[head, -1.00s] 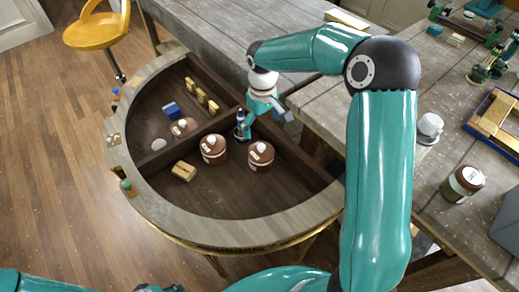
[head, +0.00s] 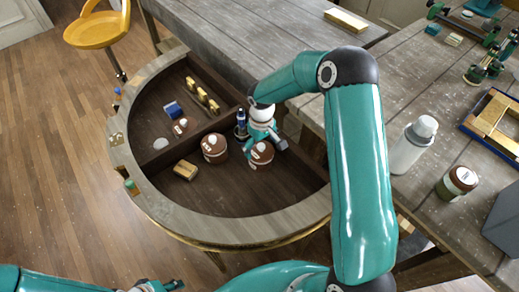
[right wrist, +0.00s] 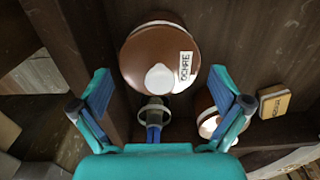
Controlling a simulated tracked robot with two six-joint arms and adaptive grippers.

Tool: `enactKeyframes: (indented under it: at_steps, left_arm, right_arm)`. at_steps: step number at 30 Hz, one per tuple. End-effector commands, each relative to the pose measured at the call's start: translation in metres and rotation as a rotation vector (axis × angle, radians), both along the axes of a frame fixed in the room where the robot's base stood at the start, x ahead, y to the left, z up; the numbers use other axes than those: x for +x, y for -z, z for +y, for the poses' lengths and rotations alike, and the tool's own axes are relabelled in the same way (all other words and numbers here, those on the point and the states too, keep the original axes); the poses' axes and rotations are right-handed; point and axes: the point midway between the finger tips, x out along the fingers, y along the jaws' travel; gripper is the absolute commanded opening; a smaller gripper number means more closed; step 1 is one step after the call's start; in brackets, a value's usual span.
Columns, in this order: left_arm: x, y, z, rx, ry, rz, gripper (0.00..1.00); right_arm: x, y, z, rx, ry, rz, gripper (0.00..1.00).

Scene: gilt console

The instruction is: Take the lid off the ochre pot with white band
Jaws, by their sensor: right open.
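The ochre pot (head: 261,155) stands in the front compartment of the half-round console, its brown lid on. In the right wrist view the lid (right wrist: 140,50) shows a white knob (right wrist: 159,78) and a label reading OCHRE; a thin white band edges it. My right gripper (head: 268,139) is open just above the pot and partly covers it in the head view. In the right wrist view its fingers (right wrist: 165,100) are spread apart with nothing between them, the knob beyond. Part of my left gripper (head: 160,287) shows at the bottom edge; its fingers are unclear.
Another brown-lidded pot (head: 214,147) stands just left of the ochre pot. A small dark bottle (head: 240,122) is close behind, near the divider. A tan block (head: 185,170) lies farther left. The compartment's front right floor (head: 270,190) is clear.

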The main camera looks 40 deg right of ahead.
Motion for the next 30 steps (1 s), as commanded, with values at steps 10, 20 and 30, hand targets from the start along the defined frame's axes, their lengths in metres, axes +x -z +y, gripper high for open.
enactKeyframes:
  at_steps: [10, 20, 30]
  left_arm:
    - [-0.0001, 0.0004, -0.0001, 0.0, 0.0, 0.0, 0.4]
    - [-0.0001, 0.0005, 0.0, 0.0, 0.0, 0.0, 0.4]
    - [-0.0001, 0.0009, 0.0, 0.0, 0.0, 0.0, 0.4]
  right_arm:
    - [0.0001, -0.0004, 0.0001, 0.0, 0.0, 0.0, 0.62]
    - [-0.0002, 0.0002, 0.0005, 0.0, -0.001, 0.002, 0.07]
    - [-0.001, 0.0015, 0.0012, 0.002, -0.002, 0.005, 0.0]
